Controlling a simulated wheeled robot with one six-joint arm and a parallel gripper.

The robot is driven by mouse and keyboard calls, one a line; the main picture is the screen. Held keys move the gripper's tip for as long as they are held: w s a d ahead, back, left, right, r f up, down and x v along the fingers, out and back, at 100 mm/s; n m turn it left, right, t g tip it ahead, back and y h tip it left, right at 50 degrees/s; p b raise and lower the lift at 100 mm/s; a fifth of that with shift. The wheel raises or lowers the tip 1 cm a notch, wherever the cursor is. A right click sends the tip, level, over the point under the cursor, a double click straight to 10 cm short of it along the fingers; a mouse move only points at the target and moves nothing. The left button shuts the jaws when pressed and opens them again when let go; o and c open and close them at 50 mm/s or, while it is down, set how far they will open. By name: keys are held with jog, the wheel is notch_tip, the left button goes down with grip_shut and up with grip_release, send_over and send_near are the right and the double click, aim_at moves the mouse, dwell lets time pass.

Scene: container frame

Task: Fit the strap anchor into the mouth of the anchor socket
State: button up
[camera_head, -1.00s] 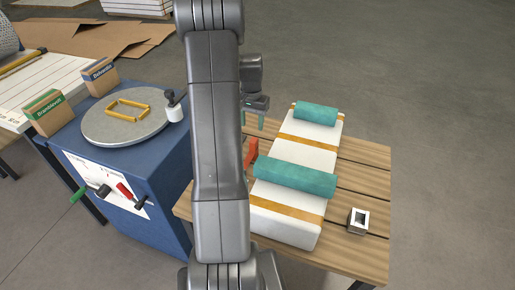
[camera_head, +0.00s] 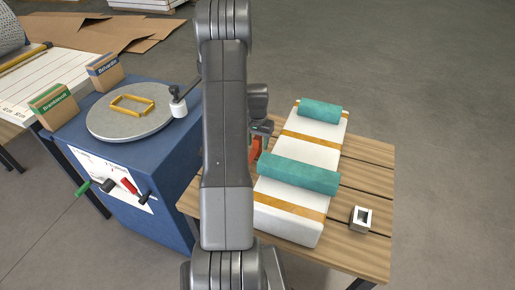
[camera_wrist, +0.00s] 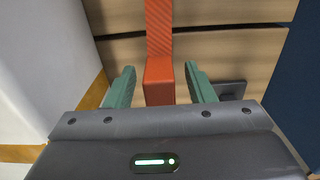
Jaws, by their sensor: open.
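The strap anchor appears to be the orange-red block (camera_wrist: 159,82) with a textured upper part, and it shows in the head view (camera_head: 255,149) at the left side of the white padded bundle. My gripper (camera_wrist: 160,88) is open, with one green finger on each side of the orange-red block. Small gaps show between the block and both fingers. In the head view my gripper (camera_head: 265,131) is low beside the bundle, partly hidden by my arm. The anchor socket appears to be the small square block with a hollow mouth (camera_head: 361,219) on the right of the wooden table.
The white bundle (camera_head: 289,219) with teal rolls (camera_head: 298,173) and yellow bands lies between my gripper and the socket on the slatted table (camera_head: 371,177). A blue cabinet (camera_head: 160,174) with a round plate stands at left. A small dark plate (camera_wrist: 231,88) lies right of my fingers.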

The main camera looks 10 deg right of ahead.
grip_shut()
